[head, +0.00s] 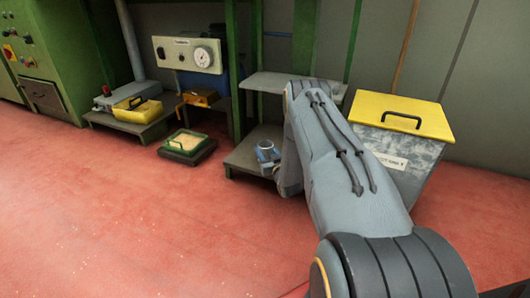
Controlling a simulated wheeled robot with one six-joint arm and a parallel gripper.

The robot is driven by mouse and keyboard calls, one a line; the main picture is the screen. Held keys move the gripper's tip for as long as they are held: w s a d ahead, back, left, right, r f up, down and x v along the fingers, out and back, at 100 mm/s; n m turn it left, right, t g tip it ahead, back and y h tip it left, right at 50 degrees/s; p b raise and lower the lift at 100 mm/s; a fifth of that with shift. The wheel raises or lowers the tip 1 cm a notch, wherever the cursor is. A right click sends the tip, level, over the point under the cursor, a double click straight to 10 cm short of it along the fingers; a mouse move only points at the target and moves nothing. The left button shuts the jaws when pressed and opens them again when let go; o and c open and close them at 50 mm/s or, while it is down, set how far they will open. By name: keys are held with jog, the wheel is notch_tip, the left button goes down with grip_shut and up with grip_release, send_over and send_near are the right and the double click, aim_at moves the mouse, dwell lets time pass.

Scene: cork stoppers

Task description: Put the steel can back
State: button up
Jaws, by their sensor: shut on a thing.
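The steel can (266,146) is a small grey cylinder with a round open top, seen in the head view near the middle. It looks upright, over the lower shelf (240,157) of a green-posted rack. My gripper (267,155) is at the can and shut on it; the fingers are small and partly merge with the can in the picture. My arm comes from the lower right and hides the right part of the lower shelf. I cannot tell whether the can's base touches the shelf.
An upper grey shelf (270,80) lies above the can. A grey bin with a yellow lid (400,113) stands right of my arm. A green-rimmed tray (186,143) lies on the floor to the left, with a yellow case (138,110) beyond. The red floor in front is clear.

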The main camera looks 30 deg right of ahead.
jog(key=o, duration=1.1)
jog(key=shift+f, duration=0.1)
jog(key=shift+c, duration=0.2)
jog(key=shift+s, duration=0.2)
jog(key=s+p, duration=0.2)
jog(key=s, duration=0.1)
jog(key=s+a+p, duration=0.1)
jog(key=s+p, duration=0.1)
jog(key=s, duration=0.2)
jog(key=s+p, duration=0.2)
jog(key=s, duration=0.2)
jog(key=shift+s+a, duration=0.25)
